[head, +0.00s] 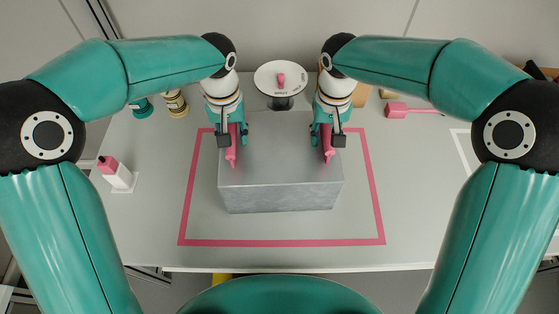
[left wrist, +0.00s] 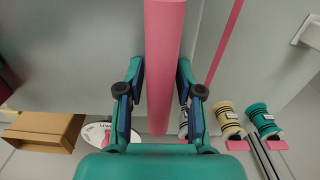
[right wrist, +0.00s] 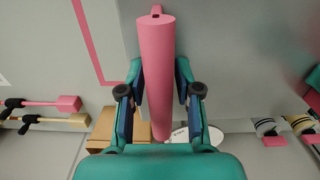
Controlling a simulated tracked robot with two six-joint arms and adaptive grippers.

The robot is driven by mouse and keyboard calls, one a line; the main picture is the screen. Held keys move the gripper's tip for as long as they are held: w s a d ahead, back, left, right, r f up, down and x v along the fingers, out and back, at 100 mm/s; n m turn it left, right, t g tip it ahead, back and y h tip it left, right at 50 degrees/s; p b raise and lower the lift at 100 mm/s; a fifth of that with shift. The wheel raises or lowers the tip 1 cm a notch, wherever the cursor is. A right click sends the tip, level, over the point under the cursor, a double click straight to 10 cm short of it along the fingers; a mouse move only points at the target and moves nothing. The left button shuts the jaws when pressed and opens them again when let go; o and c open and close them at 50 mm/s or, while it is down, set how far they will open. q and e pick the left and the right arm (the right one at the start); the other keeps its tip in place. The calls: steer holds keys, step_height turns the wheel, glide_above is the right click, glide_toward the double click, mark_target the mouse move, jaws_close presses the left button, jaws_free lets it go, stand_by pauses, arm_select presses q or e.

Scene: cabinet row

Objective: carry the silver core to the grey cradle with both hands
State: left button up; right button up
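The silver core is a large metallic block (head: 280,197) on the table, inside a pink outline. Two pink bar handles run along its top, left (head: 231,158) and right (head: 328,156). My left gripper (head: 231,142) straddles the left handle; it also shows in the left wrist view around the pink bar (left wrist: 163,70). My right gripper (head: 327,142) straddles the right handle, seen in the right wrist view as a pink bar (right wrist: 156,70). Both grippers look open, with fingers on either side of the bars and narrow gaps. I cannot make out a grey cradle.
A round white sign (head: 280,77) stands behind the block. A pink-and-white bottle (head: 118,174) and striped spools (head: 175,104) are at left. A pink mallet (head: 400,109) lies at right back, near a cardboard box (head: 361,94).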

mark_target(231, 128)
arm_select(q)
jaws_close()
arm_select(e)
jaws_close()
